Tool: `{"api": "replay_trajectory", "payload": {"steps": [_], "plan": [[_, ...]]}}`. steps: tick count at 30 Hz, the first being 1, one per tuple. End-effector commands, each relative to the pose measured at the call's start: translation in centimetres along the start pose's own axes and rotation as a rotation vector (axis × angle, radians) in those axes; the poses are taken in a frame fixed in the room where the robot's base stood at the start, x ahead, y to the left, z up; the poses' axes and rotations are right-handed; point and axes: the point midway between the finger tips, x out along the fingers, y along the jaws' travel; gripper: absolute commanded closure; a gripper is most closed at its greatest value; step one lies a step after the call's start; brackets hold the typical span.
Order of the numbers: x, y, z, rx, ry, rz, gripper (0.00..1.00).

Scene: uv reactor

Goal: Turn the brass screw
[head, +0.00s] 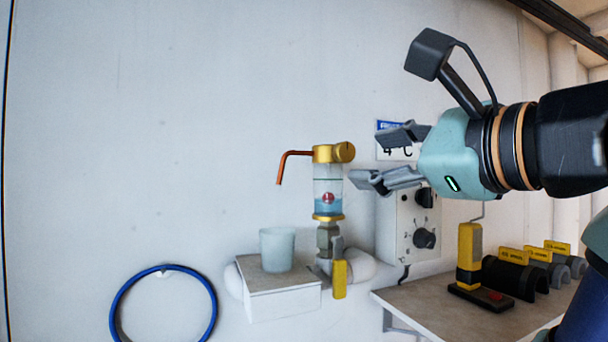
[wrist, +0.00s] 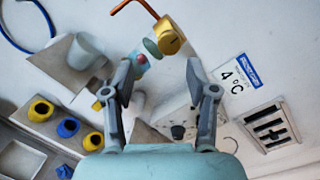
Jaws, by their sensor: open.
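The brass screw (head: 346,152) is the round golden knob at the right end of the brass cap on a clear cylinder with blue liquid (head: 328,190). In the wrist view the slotted face of the brass screw (wrist: 171,42) shows beyond the fingertips, up and slightly right of centre between them. A copper spout (head: 284,166) bends down from the cap's left side. My gripper (head: 383,157) is open and empty, to the right of the screw and apart from it, with its fingers pointing left. It also shows open in the wrist view (wrist: 152,82).
A pale cup (head: 277,249) stands on a white ledge below the spout. A yellow lever (head: 340,279) hangs below the cylinder. A control box (head: 412,225) with black knobs and a 4 °C sign are on the wall behind my gripper. A shelf (head: 430,307) with yellow-tagged black holders is lower right.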

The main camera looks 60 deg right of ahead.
Motion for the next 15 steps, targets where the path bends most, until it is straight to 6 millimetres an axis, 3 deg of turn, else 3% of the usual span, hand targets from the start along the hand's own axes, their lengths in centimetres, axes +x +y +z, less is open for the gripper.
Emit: {"api": "replay_trajectory", "payload": {"steps": [3, 7, 15], "plan": [[-1.3, -1.4, 0.4, 0.053, 0.007, -0.017, 0.43], [-1.0, -1.5, 0.5, 0.059, 0.007, -0.016, 0.43], [3.6, -1.6, 0.8, 0.06, 0.006, -0.012, 0.43]]}}
